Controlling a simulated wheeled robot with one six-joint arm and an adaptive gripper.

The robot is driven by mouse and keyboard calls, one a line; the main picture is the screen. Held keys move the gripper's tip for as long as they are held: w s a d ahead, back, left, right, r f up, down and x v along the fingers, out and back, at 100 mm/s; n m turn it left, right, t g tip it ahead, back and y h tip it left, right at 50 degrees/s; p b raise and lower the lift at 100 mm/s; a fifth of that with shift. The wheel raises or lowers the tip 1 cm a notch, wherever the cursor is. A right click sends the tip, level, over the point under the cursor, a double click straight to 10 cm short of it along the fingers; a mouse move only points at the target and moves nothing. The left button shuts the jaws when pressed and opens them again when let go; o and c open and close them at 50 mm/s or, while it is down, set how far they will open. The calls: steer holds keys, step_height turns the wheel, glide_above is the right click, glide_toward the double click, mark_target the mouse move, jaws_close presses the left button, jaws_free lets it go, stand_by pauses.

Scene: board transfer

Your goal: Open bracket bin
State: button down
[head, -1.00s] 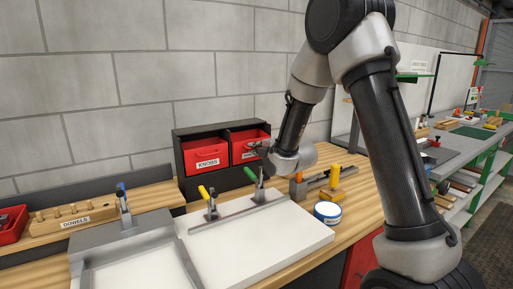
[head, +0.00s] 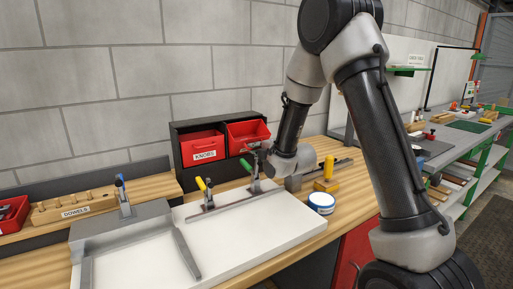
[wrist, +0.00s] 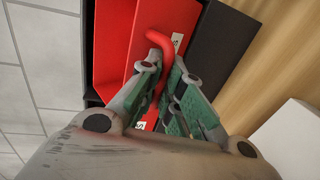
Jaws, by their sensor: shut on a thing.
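A black two-bay cabinet (head: 176,150) stands on the bench against the wall with two red bins. The left bin (head: 203,147) is labelled KNOBS. The right bin (head: 247,131) stands out from its bay with its inside showing; its label is hidden in the head view by my arm and gripper. My gripper (head: 257,152) is at the front of the right bin. In the wrist view my gripper (wrist: 166,68) is shut on the red bar handle (wrist: 172,38) of this bin. Only the last letter of a label shows beside the handle.
A white board (head: 245,225) with yellow and green-handled clamps (head: 205,190) lies just in front of the cabinet. A blue-and-white tin (head: 321,203) and a yellow-handled tool (head: 328,172) stand to the right. A dowel rack (head: 75,207) is at left.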

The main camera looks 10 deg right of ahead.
steer(key=shift+f, duration=0.1)
stand_by(0.4)
steer(key=c, duration=1.8)
jaws_free()
steer(key=shift+c, duration=0.2)
steer(key=shift+s, duration=0.15)
steer(key=v, duration=0.7)
